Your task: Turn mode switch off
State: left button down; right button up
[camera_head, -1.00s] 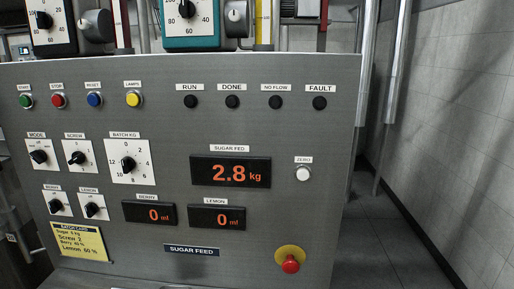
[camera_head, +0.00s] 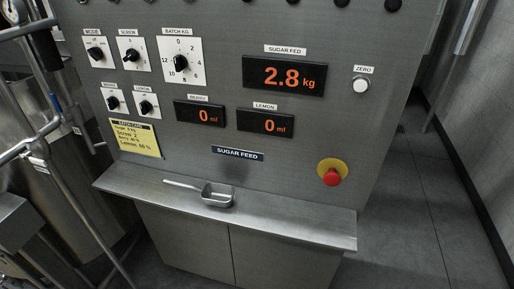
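The mode switch (camera_head: 95,53) is a black rotary knob on a white plate at the upper left of the grey sugar feed panel (camera_head: 225,105). Its small position marks are too blurred to read, so I cannot tell its setting. The screw knob (camera_head: 131,55) is just to its right, and the larger batch kg knob (camera_head: 181,62) is beyond that. The berry knob (camera_head: 113,102) and lemon knob (camera_head: 146,106) sit below. Neither of my grippers is in view.
A metal shelf (camera_head: 290,227) runs along the panel's foot, with a small metal scoop (camera_head: 217,195) on it. A red emergency button (camera_head: 331,177) is at the lower right. Pipes and a steel vessel stand at left. The floor (camera_head: 440,210) at right is clear.

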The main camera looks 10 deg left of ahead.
aim_at(95, 52)
jog(key=u, duration=1.3)
